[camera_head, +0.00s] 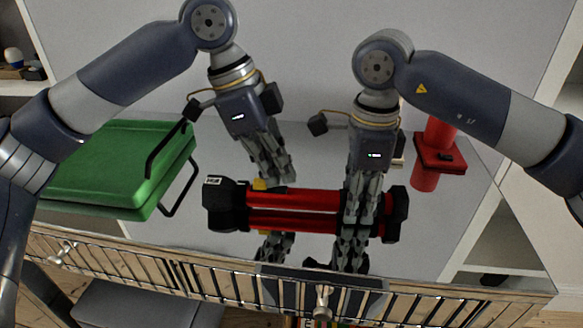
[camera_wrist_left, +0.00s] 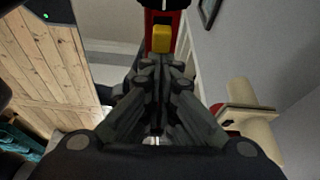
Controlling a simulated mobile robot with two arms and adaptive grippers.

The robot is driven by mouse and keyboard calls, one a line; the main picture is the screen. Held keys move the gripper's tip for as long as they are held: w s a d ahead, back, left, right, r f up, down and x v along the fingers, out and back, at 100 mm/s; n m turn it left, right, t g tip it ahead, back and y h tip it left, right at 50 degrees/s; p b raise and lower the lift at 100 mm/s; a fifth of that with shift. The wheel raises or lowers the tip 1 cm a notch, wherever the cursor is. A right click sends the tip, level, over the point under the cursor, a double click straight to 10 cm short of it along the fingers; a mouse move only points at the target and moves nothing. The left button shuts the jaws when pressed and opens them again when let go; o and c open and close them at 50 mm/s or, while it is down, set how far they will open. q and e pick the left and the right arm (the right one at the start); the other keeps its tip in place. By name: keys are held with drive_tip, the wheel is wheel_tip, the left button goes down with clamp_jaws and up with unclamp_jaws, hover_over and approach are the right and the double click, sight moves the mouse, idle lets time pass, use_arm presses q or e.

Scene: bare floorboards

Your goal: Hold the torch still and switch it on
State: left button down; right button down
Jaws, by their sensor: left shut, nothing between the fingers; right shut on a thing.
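The torch (camera_head: 290,198) is a red barrel with black ends, lying level across the glossy grey top in the head view. A small yellow switch (camera_head: 260,184) sits on its upper side near the left end. My right gripper (camera_head: 352,212) is shut on the barrel towards its right end. My left gripper (camera_head: 284,178) is shut and empty, its tips just right of the switch. In the left wrist view, the yellow switch (camera_wrist_left: 162,38) on the red barrel shows just beyond my closed fingertips (camera_wrist_left: 160,68). Whether the tips touch the torch is unclear.
A green case (camera_head: 115,165) with a dark handle stands at the left. A red object (camera_head: 424,180) stands to the right of the torch. The glossy top (camera_head: 330,140) mirrors the grippers. Its front edge has slats and knobs (camera_head: 323,298). The top behind the torch is mostly clear.

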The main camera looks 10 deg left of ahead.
sight(258, 179)
drive_tip(key=shift+d, duration=0.15)
use_arm(q)
drive_tip(key=shift+a+r, duration=0.1)
drive_tip(key=shift+r, duration=0.05)
drive_tip(key=v, duration=0.9)
drive_tip(key=shift+r, duration=0.35)
use_arm(e)
drive_tip(key=c, duration=1.1)
unclamp_jaws()
